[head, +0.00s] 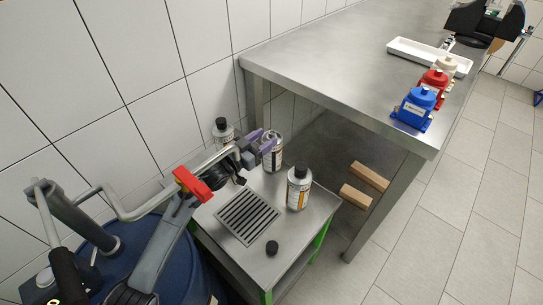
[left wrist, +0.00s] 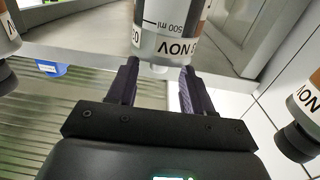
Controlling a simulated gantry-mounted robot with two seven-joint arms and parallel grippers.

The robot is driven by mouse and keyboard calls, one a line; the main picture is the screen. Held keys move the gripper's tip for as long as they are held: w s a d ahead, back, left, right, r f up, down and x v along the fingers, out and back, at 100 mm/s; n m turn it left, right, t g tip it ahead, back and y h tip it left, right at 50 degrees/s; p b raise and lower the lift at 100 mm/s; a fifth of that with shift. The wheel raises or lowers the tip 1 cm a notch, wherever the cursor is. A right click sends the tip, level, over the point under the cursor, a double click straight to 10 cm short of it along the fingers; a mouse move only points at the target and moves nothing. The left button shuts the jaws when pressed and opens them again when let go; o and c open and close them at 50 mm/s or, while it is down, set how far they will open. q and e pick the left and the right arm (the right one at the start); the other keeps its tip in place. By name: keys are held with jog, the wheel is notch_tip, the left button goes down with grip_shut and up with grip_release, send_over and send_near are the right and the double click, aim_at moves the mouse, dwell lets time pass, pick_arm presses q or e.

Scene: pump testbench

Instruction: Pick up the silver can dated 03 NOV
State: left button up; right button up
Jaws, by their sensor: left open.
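Three labelled cans stand on a small metal-topped table. The middle can (head: 272,158) shows no black cap in the head view. The front can (head: 298,190) and the back-left can (head: 223,135) have black caps. My left gripper (head: 267,145) is open, its purple fingers at the top of the middle can. In the left wrist view, this can (left wrist: 168,22) appears upside down just beyond the open fingers (left wrist: 159,78), its pale neck between them. Its label reads "500 ml" and "NOV"; I cannot read the day. The right-hand can (left wrist: 308,98) also shows "NOV".
A loose black cap (head: 272,247) and a slotted grate (head: 247,216) are on the small table. A blue drum (head: 150,250) with grey piping stands at left. The steel bench (head: 330,65) rises behind, with blue (head: 414,108) and red (head: 434,82) units and a white tray (head: 405,46).

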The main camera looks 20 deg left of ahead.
aim_at(269, 135)
pick_arm(q)
jog(key=shift+b+x, duration=0.8)
jog(key=shift+x, duration=1.2)
jog(key=shift+r, duration=0.1)
jog(key=shift+s, duration=0.1)
grip_shut()
jog(key=shift+r, duration=0.1)
